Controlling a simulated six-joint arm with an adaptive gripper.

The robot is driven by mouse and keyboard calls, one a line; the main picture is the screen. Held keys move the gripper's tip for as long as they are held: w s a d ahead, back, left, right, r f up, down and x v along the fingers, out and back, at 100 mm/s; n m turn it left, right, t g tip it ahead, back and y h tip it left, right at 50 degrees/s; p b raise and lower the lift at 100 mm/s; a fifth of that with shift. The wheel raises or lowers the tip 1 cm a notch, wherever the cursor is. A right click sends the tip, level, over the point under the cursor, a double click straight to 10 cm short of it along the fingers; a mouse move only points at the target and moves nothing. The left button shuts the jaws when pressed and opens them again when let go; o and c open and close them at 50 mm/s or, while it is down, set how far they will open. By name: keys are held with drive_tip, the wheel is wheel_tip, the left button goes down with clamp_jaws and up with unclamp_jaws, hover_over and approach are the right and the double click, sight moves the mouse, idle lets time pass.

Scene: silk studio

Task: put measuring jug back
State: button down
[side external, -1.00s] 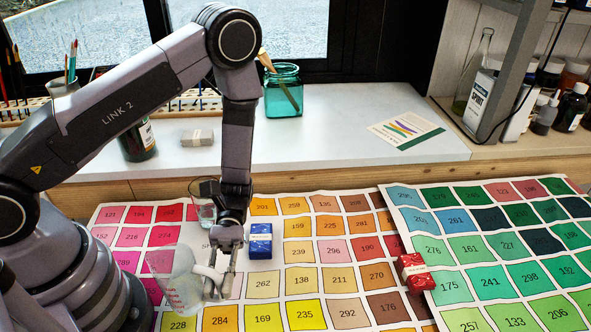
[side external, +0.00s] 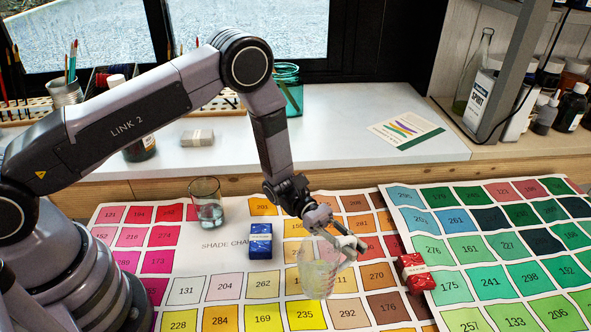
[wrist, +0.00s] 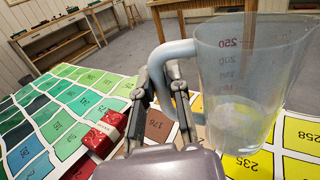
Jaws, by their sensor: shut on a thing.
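The measuring jug (side external: 318,272) is clear plastic with red marks and a pale handle. It hangs from my gripper (side external: 338,244) over the right part of the shade chart. In the wrist view, my gripper (wrist: 160,90) is shut on the handle of the jug (wrist: 250,80), which is on the right side of the picture. In the side view, the jug is tilted. I cannot tell the exact gap between its base and the chart.
A glass beaker (side external: 207,205) with some liquid stands on the chart (side external: 205,262). A blue wrapped block (side external: 260,241) lies left of the jug, and a red wrapped block (side external: 415,272) lies to its right. A teal jar (side external: 290,92) stands on the white ledge (side external: 340,140).

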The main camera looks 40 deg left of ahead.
drive_tip(key=shift+w+d+f, duration=0.4)
drive_tip(key=shift+w+f, duration=0.1)
drive_tip(key=shift+f, duration=0.8)
drive_tip(key=shift+w+d+f, duration=0.45)
drive_tip(key=shift+f, duration=0.9)
drive_tip(key=shift+w+d+f, duration=0.4)
drive_tip(key=shift+w+f, duration=0.1)
drive_tip(key=shift+f, duration=0.8)
drive_tip(key=c, duration=1.1)
unclamp_jaws()
drive_tip(key=shift+f, duration=0.1)
drive_tip(key=shift+c, duration=0.2)
